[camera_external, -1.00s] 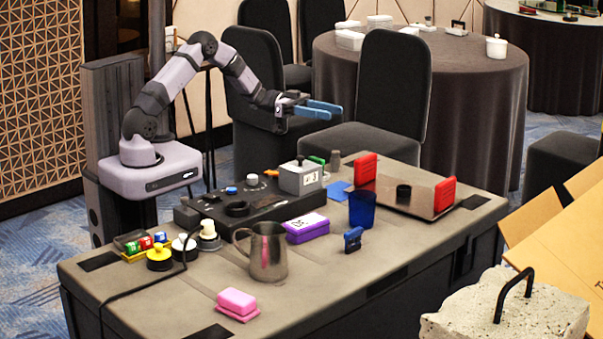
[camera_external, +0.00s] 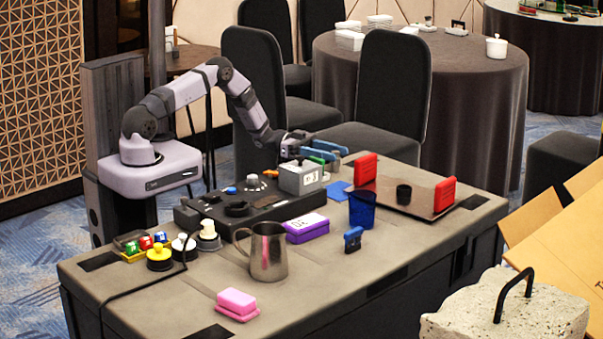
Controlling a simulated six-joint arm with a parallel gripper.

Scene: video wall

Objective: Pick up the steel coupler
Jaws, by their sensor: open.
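A small grey metal cylinder (camera_external: 335,164), which looks like the steel coupler, stands upright on the table behind the grey box. My gripper (camera_external: 334,151) has blue fingers and is open. Its fingertips are low and right by the cylinder, overlapping its upper part in this view. I cannot tell whether the cylinder is between the fingers or touching them.
The grey switch box (camera_external: 300,178) on the black panel (camera_external: 268,208) is just in front of my gripper. A green item (camera_external: 317,160) is close by. To the right are a blue cup (camera_external: 362,209) and a tray with red handles (camera_external: 420,198). A metal pitcher (camera_external: 267,253) stands nearer.

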